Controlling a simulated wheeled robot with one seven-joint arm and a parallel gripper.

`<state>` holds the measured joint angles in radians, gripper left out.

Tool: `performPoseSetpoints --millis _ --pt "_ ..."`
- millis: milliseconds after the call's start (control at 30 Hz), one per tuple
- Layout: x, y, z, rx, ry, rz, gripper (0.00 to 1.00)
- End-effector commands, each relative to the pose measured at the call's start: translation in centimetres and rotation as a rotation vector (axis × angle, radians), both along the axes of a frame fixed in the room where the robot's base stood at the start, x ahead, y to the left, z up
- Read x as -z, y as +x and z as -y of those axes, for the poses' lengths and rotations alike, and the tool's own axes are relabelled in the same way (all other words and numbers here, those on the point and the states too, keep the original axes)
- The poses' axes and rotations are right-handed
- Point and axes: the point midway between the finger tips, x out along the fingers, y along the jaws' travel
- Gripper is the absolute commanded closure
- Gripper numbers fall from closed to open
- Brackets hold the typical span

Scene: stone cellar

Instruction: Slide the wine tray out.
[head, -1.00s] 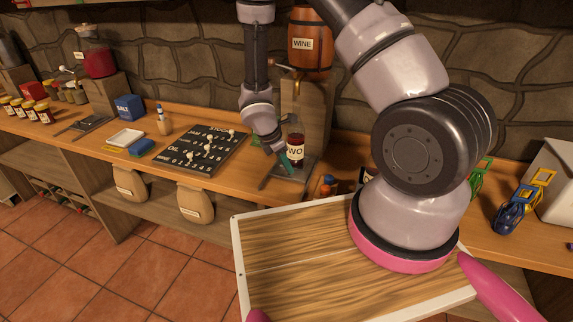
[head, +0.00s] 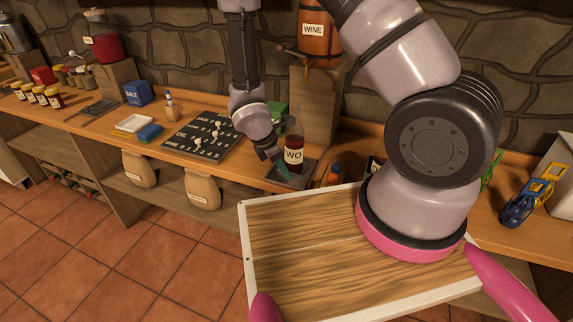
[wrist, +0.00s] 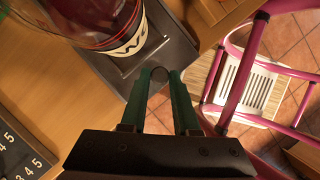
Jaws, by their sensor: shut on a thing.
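The wine tray (head: 309,178) is a dark, flat tray on the counter below the wine barrel stand. It also shows in the wrist view (wrist: 177,50). My gripper (head: 281,170) is at the tray's front side. In the wrist view my gripper (wrist: 160,76) has its green fingers shut around a small round grey knob at the tray's near edge. The fingers partly hide the knob.
A wooden barrel (head: 318,35) labelled WINE rests on a wooden stand (head: 313,105) behind the tray. A black lettered board (head: 200,138) lies left of the tray. Tiled floor (head: 150,260) is open in front.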

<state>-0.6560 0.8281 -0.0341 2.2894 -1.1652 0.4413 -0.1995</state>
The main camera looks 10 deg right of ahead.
Motion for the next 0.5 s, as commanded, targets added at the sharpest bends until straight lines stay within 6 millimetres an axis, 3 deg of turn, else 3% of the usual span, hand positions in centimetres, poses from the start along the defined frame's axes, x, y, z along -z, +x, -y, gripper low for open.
performPoseSetpoints --millis 233,267,300,333,500 --pt "-0.03 0.08 -0.15 -0.001 0.003 0.002 1.00" --pt "-0.03 0.08 -0.15 -0.001 0.003 0.002 0.63" --pt "-0.03 0.07 -0.14 -0.001 0.003 0.001 0.48" --pt "-0.02 0.07 -0.12 -0.001 0.002 0.001 0.41" --pt "-0.01 0.04 -0.06 0.000 0.001 0.001 0.41"
